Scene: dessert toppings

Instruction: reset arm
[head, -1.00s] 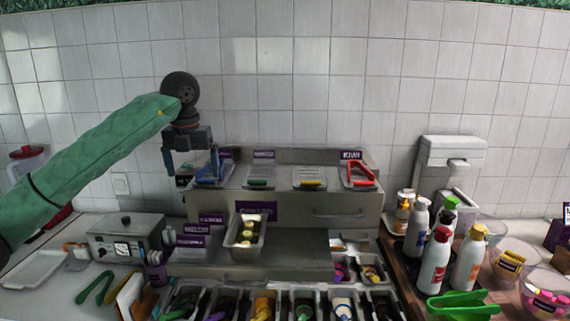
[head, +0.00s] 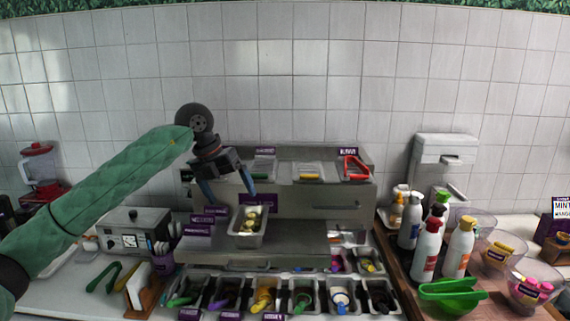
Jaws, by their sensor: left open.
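My left gripper (head: 226,192) is open and empty, its two blue-tipped fingers pointing down. It hangs in front of the left part of the grey topping station (head: 290,210), up and left of a small metal tray with pale round pieces (head: 249,226). The left arm in its green sleeve reaches in from the left edge. My right gripper is not in view.
A row of topping bins with coloured handles (head: 264,300) lies at the front. A metal box (head: 134,231) and green tongs (head: 104,278) are at left.

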